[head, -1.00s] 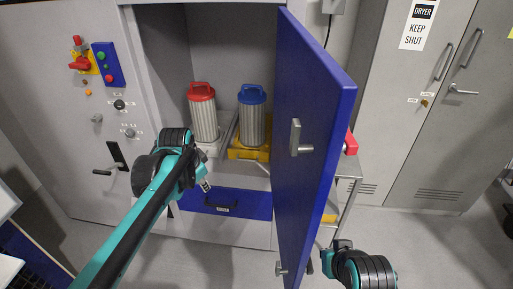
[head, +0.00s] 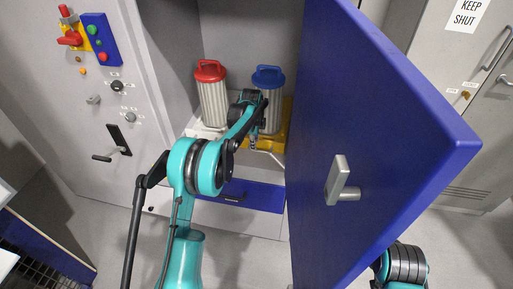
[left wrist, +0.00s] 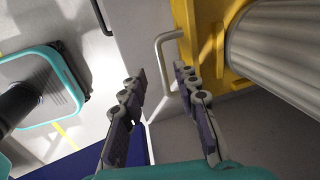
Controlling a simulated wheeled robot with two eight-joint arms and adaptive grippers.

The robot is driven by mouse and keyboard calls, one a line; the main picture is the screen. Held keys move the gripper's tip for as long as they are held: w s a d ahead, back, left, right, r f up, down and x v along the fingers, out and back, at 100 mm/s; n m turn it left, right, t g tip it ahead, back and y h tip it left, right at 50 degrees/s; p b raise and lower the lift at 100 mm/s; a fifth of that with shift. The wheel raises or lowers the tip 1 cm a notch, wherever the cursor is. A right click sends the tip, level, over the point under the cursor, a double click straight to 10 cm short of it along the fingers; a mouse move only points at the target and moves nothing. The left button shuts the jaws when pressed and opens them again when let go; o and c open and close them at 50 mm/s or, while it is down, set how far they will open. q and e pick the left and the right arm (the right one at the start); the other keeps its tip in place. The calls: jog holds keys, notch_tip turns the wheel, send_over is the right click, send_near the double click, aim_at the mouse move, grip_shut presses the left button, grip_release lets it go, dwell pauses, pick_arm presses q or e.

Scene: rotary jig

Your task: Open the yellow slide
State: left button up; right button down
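The yellow slide (head: 272,143) sits on the right half of the cabinet floor, with the blue-capped filter (head: 269,76) standing on it. The left wrist view shows the yellow slide (left wrist: 208,35) at top right and its pale metal U-shaped handle (left wrist: 158,48) just ahead of my fingers. My left gripper (head: 256,140) is in front of the slide and partly covers it. In the left wrist view my left gripper (left wrist: 160,73) is open, with the handle ahead of the gap between its fingertips. It does not visibly grip the handle. My right gripper's fingers are hidden behind the blue door.
The open blue door (head: 375,130) stands close on the right. A red-capped filter (head: 211,100) stands left of the slide. A blue drawer (head: 240,196) is below. A control panel (head: 100,40) and a black lever (head: 118,140) are on the left.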

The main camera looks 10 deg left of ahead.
pick_arm(q)
jog(key=f, duration=0.2)
jog(key=w+f+b, duration=0.1)
jog(key=f, duration=0.1)
jog(key=shift+f, duration=0.2)
grip_shut()
jog(key=shift+s, duration=0.15)
